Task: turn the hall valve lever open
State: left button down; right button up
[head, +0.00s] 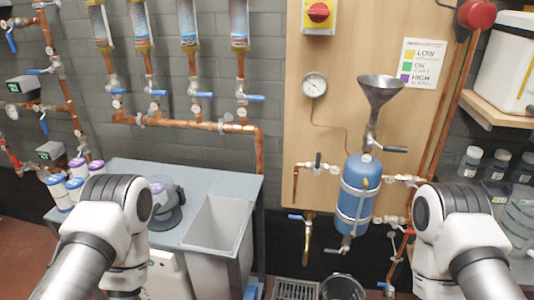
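Several valves with levers are in the head view, and no readable label tells which one is the hall valve. Blue levers sit under the clear tubes, one at the right end (249,97) and one further left (157,92). More blue levers are on the left pipework, one at mid height (38,71) and one hanging lower (44,123). A blue lever (296,217) is on the tap below the wooden board. A dark lever (395,149) is under the metal funnel (380,90). Both my arms reach in from below, but neither gripper shows.
A grey bench with a sink (217,225) stands at centre left. A blue tank (358,190) hangs on the wooden board (335,135) beside a round gauge (314,85). A bucket (343,287) and a floor grate (295,289) are below. Shelves with jars (470,160) are at right.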

aim_at(108, 88)
jog(key=j, duration=0.4)
jog(key=i+j, duration=0.15)
jog(key=j, duration=0.7)
jog(key=i+j+u, duration=0.1)
jog(key=j, duration=0.3)
